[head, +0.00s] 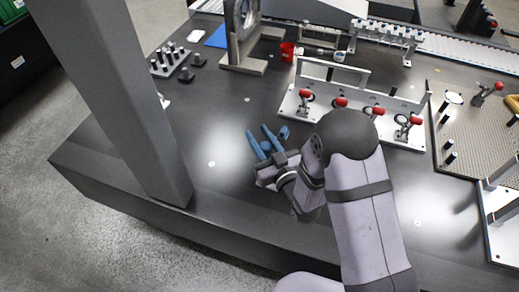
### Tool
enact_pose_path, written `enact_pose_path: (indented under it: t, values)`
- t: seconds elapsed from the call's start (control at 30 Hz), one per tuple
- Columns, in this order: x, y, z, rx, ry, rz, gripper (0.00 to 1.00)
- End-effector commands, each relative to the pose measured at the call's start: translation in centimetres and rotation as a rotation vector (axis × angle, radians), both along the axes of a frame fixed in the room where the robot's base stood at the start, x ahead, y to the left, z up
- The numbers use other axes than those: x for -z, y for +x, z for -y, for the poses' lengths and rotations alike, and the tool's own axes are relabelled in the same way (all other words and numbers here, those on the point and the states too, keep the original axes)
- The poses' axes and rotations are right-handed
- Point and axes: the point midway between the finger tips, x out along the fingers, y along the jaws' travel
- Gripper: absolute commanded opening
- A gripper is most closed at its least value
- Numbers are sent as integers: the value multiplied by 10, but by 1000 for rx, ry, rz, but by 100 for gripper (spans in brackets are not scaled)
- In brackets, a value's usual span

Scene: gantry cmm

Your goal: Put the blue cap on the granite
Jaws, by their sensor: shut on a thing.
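The granite (222,118) is the wide dark table top in the head view. My gripper (257,130) is low over its front middle part, with two long blue fingers pointing away from me. A small round blue thing between the fingers looks like the blue cap (266,146), and the fingers are shut on it. My wrist hides part of it, and I cannot tell whether it touches the granite. Another small blue piece (284,132) shows just right of the right finger; I cannot tell what it is.
A plate with red-knobbed clamps (340,103) stands behind and right of my gripper. A perforated plate (480,130) is at the right. A red cup (287,52), a blue sheet (217,37) and dark pegs (167,60) are farther back. A grey column (125,95) rises left. Granite left of my gripper is clear.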

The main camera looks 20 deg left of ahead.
Motion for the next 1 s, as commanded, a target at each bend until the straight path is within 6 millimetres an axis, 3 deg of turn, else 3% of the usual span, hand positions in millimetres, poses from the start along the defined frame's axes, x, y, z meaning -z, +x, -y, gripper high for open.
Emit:
enact_pose_path:
  t: [0.23,0.57,0.87,0.9,0.97,1.0]
  values:
    - [5,0,0,0,0,0,5]
    - [39,0,0,0,1,1,5]
    - [38,0,0,0,1,1,5]
    - [39,0,0,0,1,1,32]
    - [38,0,0,0,1,1,46]
    - [38,0,0,0,1,1,48]
